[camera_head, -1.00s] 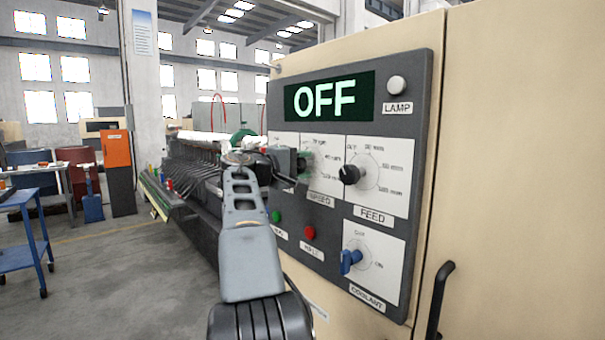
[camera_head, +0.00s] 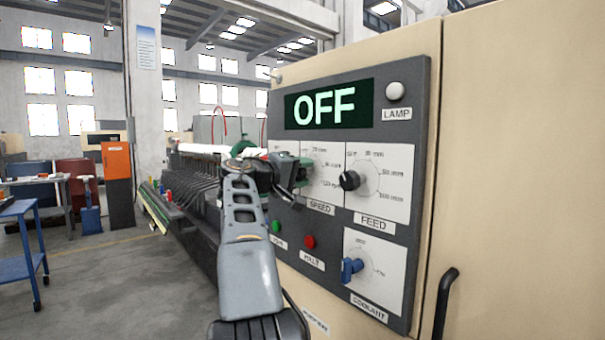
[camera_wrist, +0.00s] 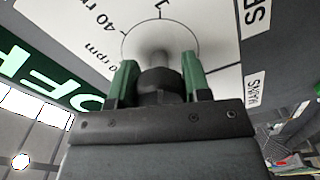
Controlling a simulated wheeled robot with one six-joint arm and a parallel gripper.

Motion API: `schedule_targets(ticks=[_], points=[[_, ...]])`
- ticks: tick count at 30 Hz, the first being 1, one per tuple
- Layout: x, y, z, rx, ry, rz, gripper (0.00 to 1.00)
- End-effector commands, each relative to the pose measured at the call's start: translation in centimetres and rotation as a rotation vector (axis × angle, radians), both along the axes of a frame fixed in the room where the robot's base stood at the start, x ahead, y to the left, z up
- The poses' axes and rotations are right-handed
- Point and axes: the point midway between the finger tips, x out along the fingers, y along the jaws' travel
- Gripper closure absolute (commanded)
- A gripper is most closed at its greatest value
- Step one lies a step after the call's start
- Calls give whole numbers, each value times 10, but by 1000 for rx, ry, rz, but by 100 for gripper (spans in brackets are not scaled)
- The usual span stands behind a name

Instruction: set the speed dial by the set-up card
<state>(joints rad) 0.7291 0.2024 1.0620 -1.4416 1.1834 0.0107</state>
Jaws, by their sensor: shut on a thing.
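My gripper (camera_head: 302,172) is at the SPEED dial on the grey control panel (camera_head: 287,232). In the wrist view my gripper's green fingers (camera_wrist: 157,72) are shut on the dark speed knob (camera_wrist: 158,90), one on each side. The white dial plate (camera_head: 327,190) shows rpm marks, partly hidden by my gripper; "40 rpm" reads in the wrist view. The knob's pointer is hidden. The display (camera_head: 324,105) reads OFF in green. A posted sheet (camera_head: 146,45) on the pillar may be the set-up card; its text is too small to read.
The FEED knob (camera_head: 349,181) is right of the SPEED dial, the blue COOLANT knob (camera_head: 351,269) below it. Green (camera_head: 276,226) and red (camera_head: 309,242) buttons sit under SPEED. A black handle (camera_head: 445,305) sticks out at lower right. The floor at left is open beside a blue cart (camera_head: 22,250).

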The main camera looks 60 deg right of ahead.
Motion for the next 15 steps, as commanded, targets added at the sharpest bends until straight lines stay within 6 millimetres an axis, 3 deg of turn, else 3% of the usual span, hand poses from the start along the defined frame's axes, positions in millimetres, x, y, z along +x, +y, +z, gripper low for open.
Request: schedule_targets(ticks=[3,4,6,11,15], points=[[0,0,-1,0,-2,0,80],[0,0,-1,0,-2,0,53],[0,0,0,1,-1,0,47],[0,0,0,1,0,0,31],[0,0,0,1,0,0,31]])
